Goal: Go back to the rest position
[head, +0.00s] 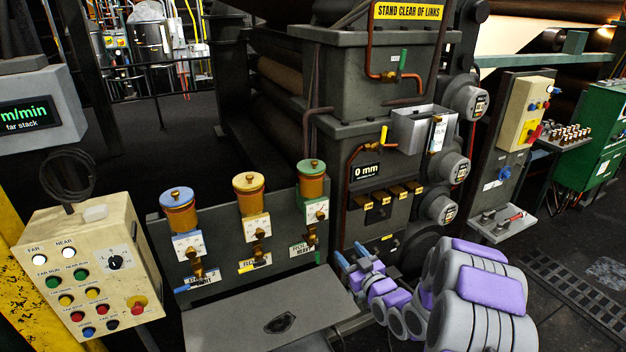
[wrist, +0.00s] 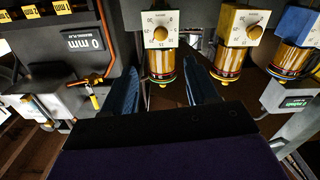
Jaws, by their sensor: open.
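My gripper (head: 352,257) is open and empty in the head view, with its two blue fingers beside the right end of the panel with the brass cups. My grey and purple arm folds behind it at the lower right. In the wrist view my gripper (wrist: 164,82) shows its fingers spread apart, with nothing held between them. A brass cup with a dial (wrist: 162,62) appears beyond the gap between the fingers. I cannot tell its exact distance from the fingertips.
Three brass cups with blue (head: 178,212), yellow (head: 250,195) and green (head: 311,180) lids stand on the panel above a grey plate (head: 255,312). A button box (head: 90,268) is at the left. The machine stack (head: 350,85) rises behind my gripper.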

